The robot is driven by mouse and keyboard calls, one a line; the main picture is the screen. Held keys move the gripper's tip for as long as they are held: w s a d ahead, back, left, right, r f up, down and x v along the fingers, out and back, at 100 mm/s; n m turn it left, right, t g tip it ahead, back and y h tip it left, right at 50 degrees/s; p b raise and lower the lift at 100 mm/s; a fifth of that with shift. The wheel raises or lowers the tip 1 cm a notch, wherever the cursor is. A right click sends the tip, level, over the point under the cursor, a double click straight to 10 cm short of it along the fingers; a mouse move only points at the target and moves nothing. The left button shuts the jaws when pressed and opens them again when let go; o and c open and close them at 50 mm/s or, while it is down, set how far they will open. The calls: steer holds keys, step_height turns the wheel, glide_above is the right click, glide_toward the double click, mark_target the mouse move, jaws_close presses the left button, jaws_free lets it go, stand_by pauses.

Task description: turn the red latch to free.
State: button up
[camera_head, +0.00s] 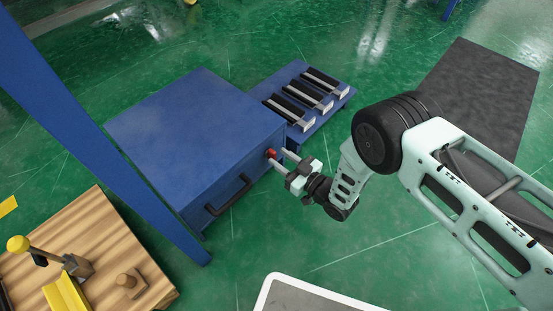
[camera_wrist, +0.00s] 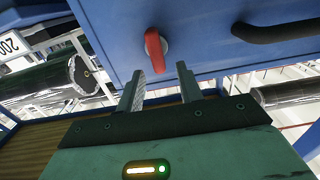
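The red latch (camera_head: 271,153) is a small red lever on the front face of a blue cabinet (camera_head: 195,130). In the wrist view the red latch (camera_wrist: 154,50) stands roughly upright in the picture against a round grey plate, beside the cabinet's black handle. My gripper (camera_head: 281,160) is at the cabinet front, close to the latch. In the wrist view my gripper (camera_wrist: 159,80) is open, with its two fingers apart and nothing seen between them. The latch shows just beyond the fingertips, roughly in line with the gap. I cannot tell whether a finger touches it.
The black bar handle (camera_head: 230,197) sticks out of the cabinet front. A blue post (camera_head: 110,125) crosses the left. A wooden table (camera_head: 95,235) bears a yellow-knobbed lever. Green floor before the cabinet is open.

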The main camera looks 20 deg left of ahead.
mark_target(271, 155)
steer(key=shift+b+x, duration=0.3)
steer(key=shift+x, duration=0.95)
jaws_close()
